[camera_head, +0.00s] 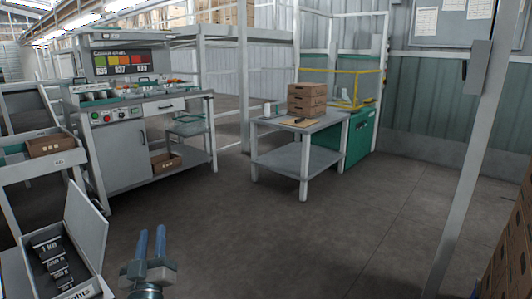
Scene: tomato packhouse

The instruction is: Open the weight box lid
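The weight box (97,285) is at the lower left, cut off by the picture's bottom edge. Its grey lid (86,228) stands raised on the box's far right side, so the inside is uncovered. Several dark weights (50,262) with white markings lie in the box. Part of a label with "ghts" shows on its front. My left gripper (152,238) is just right of the lid and box, with its two blue fingers pointing up and a gap between them. It holds nothing and looks apart from the lid. My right gripper is out of view.
A grey cabinet bench (122,157) with buttons and a screen stands behind. A shelf unit (40,172) with a brown crate (50,144) is at the left. A table (322,126) with stacked brown crates (306,101) stands mid-back. A post (462,200) rises at right; the central floor is clear.

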